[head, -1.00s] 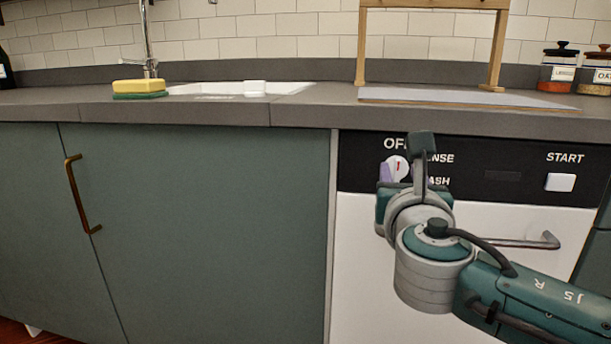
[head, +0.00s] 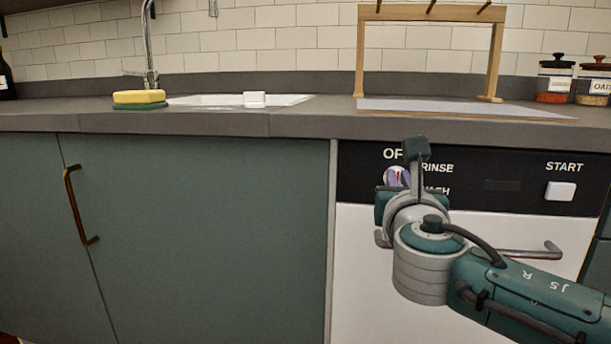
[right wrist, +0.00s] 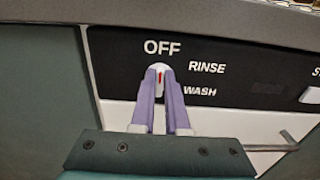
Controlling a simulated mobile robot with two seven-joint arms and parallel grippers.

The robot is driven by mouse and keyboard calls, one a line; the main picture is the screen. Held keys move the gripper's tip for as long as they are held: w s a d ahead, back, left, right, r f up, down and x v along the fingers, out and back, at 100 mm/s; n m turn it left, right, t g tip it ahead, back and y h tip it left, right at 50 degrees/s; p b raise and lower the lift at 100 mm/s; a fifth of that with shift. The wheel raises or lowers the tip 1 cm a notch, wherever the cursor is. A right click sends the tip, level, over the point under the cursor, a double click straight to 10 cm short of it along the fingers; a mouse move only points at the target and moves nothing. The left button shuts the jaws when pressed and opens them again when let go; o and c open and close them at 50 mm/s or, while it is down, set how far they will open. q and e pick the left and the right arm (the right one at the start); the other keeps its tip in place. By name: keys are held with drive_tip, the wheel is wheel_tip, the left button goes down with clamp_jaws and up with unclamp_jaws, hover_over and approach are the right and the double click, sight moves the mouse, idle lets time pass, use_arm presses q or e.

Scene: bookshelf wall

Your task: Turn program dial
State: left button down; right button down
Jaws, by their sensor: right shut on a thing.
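The program dial (right wrist: 160,67) is a small round white knob with a red mark, on the black panel of a white dishwasher (head: 362,255). Its red mark stands about upright, towards the OFF label (right wrist: 162,47) above it. RINSE and WASH are printed to its right. My right gripper (right wrist: 160,80) has its two purple fingers on either side of the dial and is shut on it. In the head view my right gripper (head: 396,178) covers much of the dial. My left gripper is in neither view.
The START button (head: 560,191) is at the right of the panel. A bar handle (head: 535,252) sticks out below it. The grey worktop (head: 300,122) overhangs the panel. A green cupboard (head: 200,230) with a brass handle (head: 78,205) is on the left.

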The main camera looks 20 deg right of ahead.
drive_tip(key=shift+m, duration=0.3)
drive_tip(key=m+b, duration=0.2)
drive_tip(key=m, duration=0.3)
drive_tip(key=m+b, duration=0.2)
drive_tip(key=m, duration=0.2)
drive_tip(key=f+m+b, duration=0.1)
drive_tip(key=m+b, duration=0.1)
drive_tip(key=m, duration=0.3)
drive_tip(key=shift+s+d+m, duration=0.25)
drive_tip(key=shift+d+m, duration=0.05)
drive_tip(key=shift+d, duration=0.1)
drive_tip(key=m+b, duration=0.2)
drive_tip(key=m, duration=0.1)
drive_tip(key=shift+f+m, duration=0.2)
drive_tip(key=shift+m, duration=0.1)
drive_tip(key=m+b, duration=0.1)
drive_tip(key=m, duration=0.2)
drive_tip(key=shift+m+b, duration=0.3)
drive_tip(key=shift+m, duration=0.1)
drive_tip(key=shift+f+m, duration=0.1)
drive_tip(key=shift+m, duration=0.7)
